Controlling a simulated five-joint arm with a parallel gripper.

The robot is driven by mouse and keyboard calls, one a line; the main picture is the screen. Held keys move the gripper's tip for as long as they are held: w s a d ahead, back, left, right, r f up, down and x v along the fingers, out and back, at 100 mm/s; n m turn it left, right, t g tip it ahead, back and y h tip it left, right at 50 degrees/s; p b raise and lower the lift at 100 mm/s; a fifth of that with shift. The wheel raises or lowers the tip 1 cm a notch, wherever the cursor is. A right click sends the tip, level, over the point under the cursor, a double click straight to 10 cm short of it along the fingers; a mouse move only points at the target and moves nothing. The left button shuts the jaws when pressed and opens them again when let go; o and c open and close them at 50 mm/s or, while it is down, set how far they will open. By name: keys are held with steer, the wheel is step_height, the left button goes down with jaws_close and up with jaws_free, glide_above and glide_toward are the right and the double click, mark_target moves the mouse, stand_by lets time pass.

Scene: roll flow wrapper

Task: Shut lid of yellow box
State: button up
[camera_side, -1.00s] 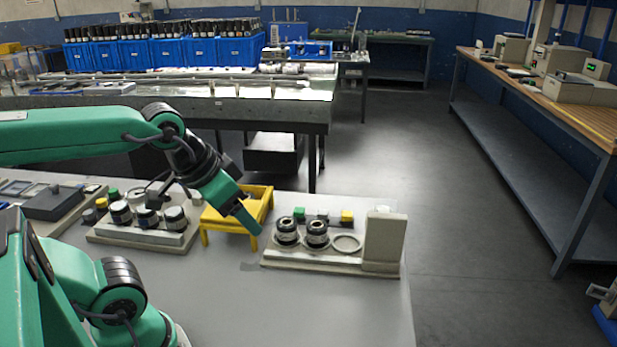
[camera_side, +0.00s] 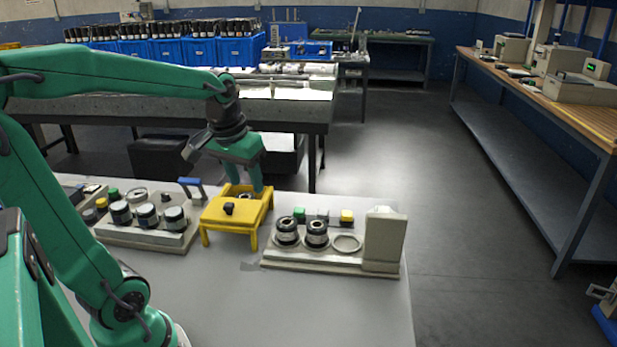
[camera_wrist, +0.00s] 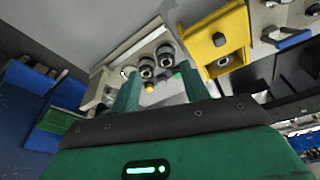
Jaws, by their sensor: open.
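The yellow box (camera_side: 256,218) stands on short legs on the grey bench. A flat yellow lid panel with a black knob (camera_side: 228,208) covers its near-left part; its far-right part is uncovered, with a round part inside. In the wrist view, the yellow box (camera_wrist: 232,25), its black knob (camera_wrist: 219,39) and the open part lie right of my fingers. My gripper (camera_side: 244,185) is open and empty, pointing down at the box's far side in the side view. My gripper (camera_wrist: 157,88) appears apart from the box in the wrist view. Contact cannot be told from the side view.
A pale fixture (camera_side: 330,262) with two black-rimmed cups, an empty ring and an upright block stands right of the box. Another base (camera_side: 150,236) with several jars stands left. A blue handle (camera_side: 190,182) rises behind it. The front bench is clear.

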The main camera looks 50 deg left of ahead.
mark_target(229, 204)
steer(key=a+f+n+g, duration=0.1)
steer(key=a+f, duration=0.1)
steer(key=a, duration=0.3)
steer(key=w+a+f+n, duration=0.1)
steer(key=a+f+n, duration=0.1)
steer(key=a, duration=0.3)
steer(key=a+f+n+g+h, duration=0.1)
steer(key=a+f, duration=0.1)
steer(key=a, duration=0.2)
steer(key=shift+w+a+g, duration=0.25)
steer(key=shift+a+g, duration=0.05)
steer(key=shift+a, duration=0.1)
steer(key=shift+f, duration=3.85)
jaws_close()
